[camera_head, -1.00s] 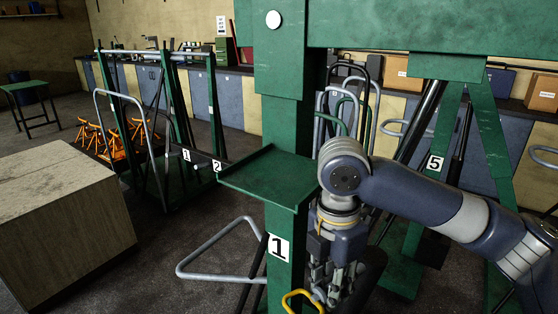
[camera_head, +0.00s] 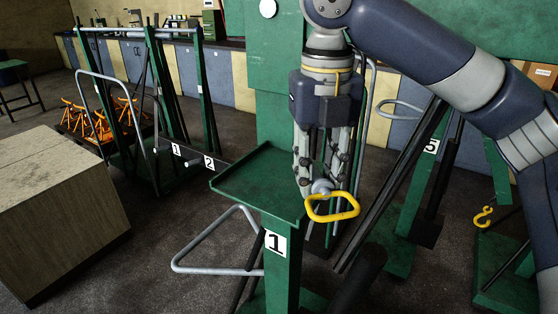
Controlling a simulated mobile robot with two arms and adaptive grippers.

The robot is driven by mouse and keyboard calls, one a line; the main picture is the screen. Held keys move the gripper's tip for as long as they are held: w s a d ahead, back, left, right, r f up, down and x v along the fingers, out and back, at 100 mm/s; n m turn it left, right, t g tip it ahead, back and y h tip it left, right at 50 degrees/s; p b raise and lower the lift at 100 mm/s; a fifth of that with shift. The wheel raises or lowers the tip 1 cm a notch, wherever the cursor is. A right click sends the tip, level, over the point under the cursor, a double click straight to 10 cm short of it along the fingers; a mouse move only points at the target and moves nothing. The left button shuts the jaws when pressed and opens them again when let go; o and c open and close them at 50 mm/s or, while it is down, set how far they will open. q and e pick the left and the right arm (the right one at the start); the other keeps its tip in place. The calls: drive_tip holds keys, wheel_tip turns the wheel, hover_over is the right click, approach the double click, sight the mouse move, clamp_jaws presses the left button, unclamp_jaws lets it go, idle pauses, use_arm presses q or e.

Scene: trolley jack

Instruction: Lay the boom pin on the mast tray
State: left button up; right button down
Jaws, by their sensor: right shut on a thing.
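The boom pin shows as a yellow loop handle (camera_head: 331,218) with a grey knob at its top, held at my right gripper (camera_head: 322,186). My right gripper points down and is shut on the pin. The pin's shaft is hidden by the fingers. The green mast tray (camera_head: 252,180) is a flat, raised-edged shelf on the post marked 1, and its visible surface is empty. The gripper and pin are at the tray's right edge in the picture; I cannot tell whether the handle is in front of or beside the edge. My left gripper is not in view.
A grey triangular bar frame (camera_head: 215,270) sticks out left of the post. A wooden box (camera_head: 65,205) stands at left, with a green rack (camera_head: 155,110) behind it. A yellow hook (camera_head: 483,217) hangs at right. Dark slanted bars stand right of the gripper.

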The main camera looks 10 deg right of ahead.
drive_tip(key=p, duration=0.3)
hover_over(279, 178)
drive_tip(key=s, duration=0.1)
drive_tip(key=shift+s+d+f, duration=0.1)
drive_tip(key=shift+d+f, duration=0.05)
drive_tip(key=shift+f, duration=0.15)
drive_tip(key=shift+w+f, duration=0.15)
drive_tip(key=shift+w, duration=0.3)
wheel_tip(279, 178, down, 3)
drive_tip(key=shift+r+p, duration=0.1)
drive_tip(key=shift+p, duration=1)
drive_tip(key=shift+w+f, duration=0.15)
drive_tip(key=shift+f, duration=0.3)
drive_tip(key=shift+a+f, duration=0.1)
drive_tip(key=shift+a, duration=0.1)
drive_tip(key=c, duration=1.3)
unclamp_jaws()
